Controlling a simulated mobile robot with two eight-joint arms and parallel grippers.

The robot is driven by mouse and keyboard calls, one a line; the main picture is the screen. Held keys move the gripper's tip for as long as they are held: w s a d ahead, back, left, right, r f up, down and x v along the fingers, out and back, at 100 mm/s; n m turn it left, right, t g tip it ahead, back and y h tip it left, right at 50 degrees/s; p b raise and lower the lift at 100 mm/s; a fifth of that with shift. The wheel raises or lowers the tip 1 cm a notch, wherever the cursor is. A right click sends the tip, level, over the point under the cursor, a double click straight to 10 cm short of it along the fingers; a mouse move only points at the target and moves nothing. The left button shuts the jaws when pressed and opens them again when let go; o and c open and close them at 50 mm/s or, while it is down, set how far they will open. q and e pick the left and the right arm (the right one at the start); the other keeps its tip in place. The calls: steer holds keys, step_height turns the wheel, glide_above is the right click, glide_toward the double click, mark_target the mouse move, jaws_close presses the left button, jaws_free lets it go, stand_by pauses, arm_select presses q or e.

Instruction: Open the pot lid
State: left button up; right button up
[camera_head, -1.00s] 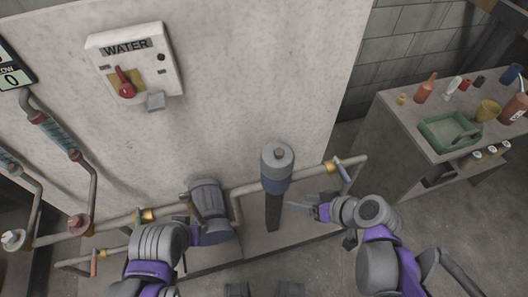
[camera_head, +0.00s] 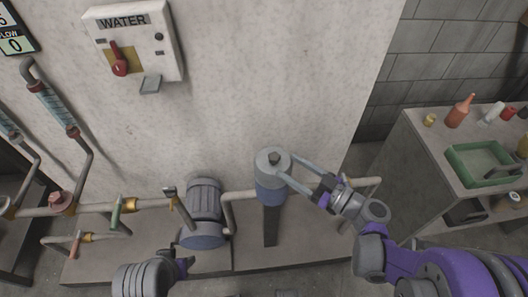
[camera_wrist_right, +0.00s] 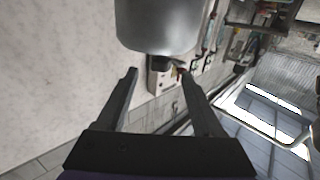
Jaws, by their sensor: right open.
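The pot (camera_head: 270,193) is an upright cylinder with a blue band on a dark post, in line with the pipes. Its grey lid (camera_head: 267,163) has a small dark knob on top and sits on the pot. In the right wrist view the lid is a large grey cylinder (camera_wrist_right: 165,24) at the top. My right gripper (camera_head: 284,168) is open, its fingers reaching from the right to the lid's right side. Whether they touch it is unclear. In the wrist view nothing is between the fingertips (camera_wrist_right: 159,71). My left gripper (camera_head: 184,264) shows partly at the bottom left.
A grey motor (camera_head: 204,203) and pipes with valve handles (camera_head: 117,211) stand left of the pot. A white WATER box (camera_head: 134,45) with a red lever hangs on the wall. A side table (camera_head: 425,160) at right holds a green tray (camera_head: 449,157) and bottles.

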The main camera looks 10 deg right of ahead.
mark_target(270, 155)
steer(key=x, duration=0.9)
steer(key=shift+a, duration=0.1)
steer(key=shift+c, duration=0.3)
jaws_close()
stand_by(0.8)
